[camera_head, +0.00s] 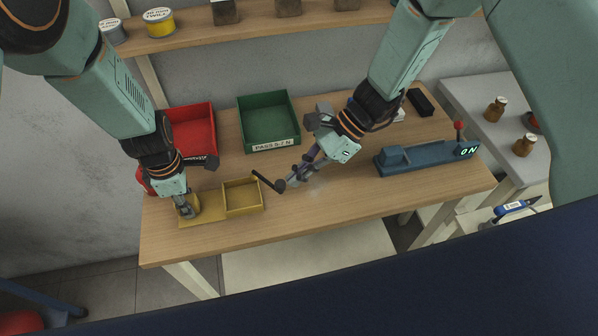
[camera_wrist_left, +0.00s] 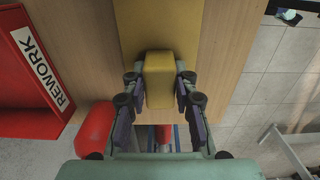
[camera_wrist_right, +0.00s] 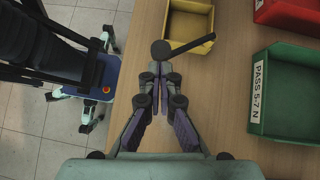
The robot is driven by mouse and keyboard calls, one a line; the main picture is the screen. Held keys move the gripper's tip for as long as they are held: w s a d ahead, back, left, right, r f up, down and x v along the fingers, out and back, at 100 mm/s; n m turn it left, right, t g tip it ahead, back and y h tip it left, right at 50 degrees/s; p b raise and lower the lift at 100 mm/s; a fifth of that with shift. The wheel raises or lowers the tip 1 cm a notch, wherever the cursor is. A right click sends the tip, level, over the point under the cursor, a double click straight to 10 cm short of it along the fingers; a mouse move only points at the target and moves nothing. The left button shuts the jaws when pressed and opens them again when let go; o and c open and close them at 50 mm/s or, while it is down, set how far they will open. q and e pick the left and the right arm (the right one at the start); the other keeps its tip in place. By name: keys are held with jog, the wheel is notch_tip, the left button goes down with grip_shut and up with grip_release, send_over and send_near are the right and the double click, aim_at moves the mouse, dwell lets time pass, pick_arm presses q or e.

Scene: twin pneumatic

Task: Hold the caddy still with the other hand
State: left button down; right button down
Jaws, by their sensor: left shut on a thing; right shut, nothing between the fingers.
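The yellow caddy (camera_head: 243,197) sits at the front left of the wooden table, with an open square tray on its right part. My left gripper (camera_head: 187,209) is shut on the yellow block (camera_wrist_left: 158,80) at the caddy's left end; the block shows between its fingers in the left wrist view. The caddy's tray (camera_wrist_right: 188,24) shows in the right wrist view. A dark lever (camera_head: 266,181) with a round knob (camera_wrist_right: 161,50) reaches over the tray's right side. My right gripper (camera_head: 296,180) is shut and empty, its fingertips close to the knob; I cannot tell whether they touch.
A red bin (camera_head: 191,128) marked REWORK and a green bin (camera_head: 268,123) marked PASS stand behind. A blue device (camera_head: 428,155) with a lit ON display lies to the right. A shelf (camera_head: 260,30) runs above. The table's front edge is near the caddy.

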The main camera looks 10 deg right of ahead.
jog(key=s+a, duration=0.4)
jog(key=a, duration=0.6)
jog(key=shift+s+a, duration=0.25)
jog(key=shift+s, duration=0.05)
dwell(0.5)
dwell(1.4)
jog(key=shift+w+d, duration=0.5)
jog(key=shift+w, duration=0.2)
jog(key=shift+d, duration=0.1)
